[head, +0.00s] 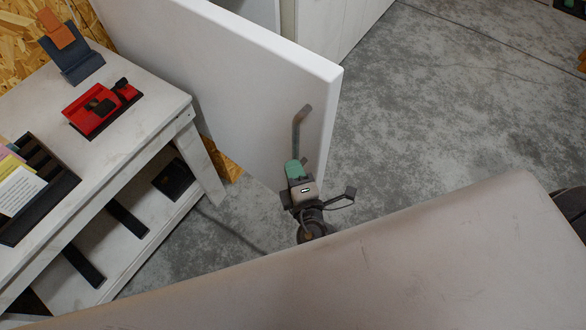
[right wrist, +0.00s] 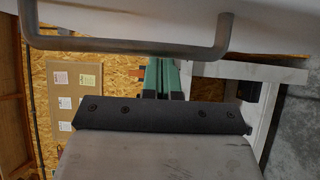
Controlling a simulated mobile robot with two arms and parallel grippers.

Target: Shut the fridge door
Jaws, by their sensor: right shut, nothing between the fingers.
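The white fridge door (head: 215,70) stands open, swung out from the pale fridge body (head: 335,25) at the top of the head view. Its grey bar handle (head: 299,130) is on the face near the door's free edge. My right gripper (head: 293,162), with green fingers, is shut and empty, close to the handle's lower end. In the right wrist view the handle (right wrist: 125,45) crosses the top, and the green fingers (right wrist: 163,78) are together below it. I cannot tell whether they touch the door. My left gripper is not in view.
A white bench (head: 160,92) stands at the left, close to the door, bearing a red tray (head: 98,108), a dark blue holder (head: 78,62) and a dark rack (head: 45,195). Grey concrete floor (head: 440,110) lies clear to the right of the door.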

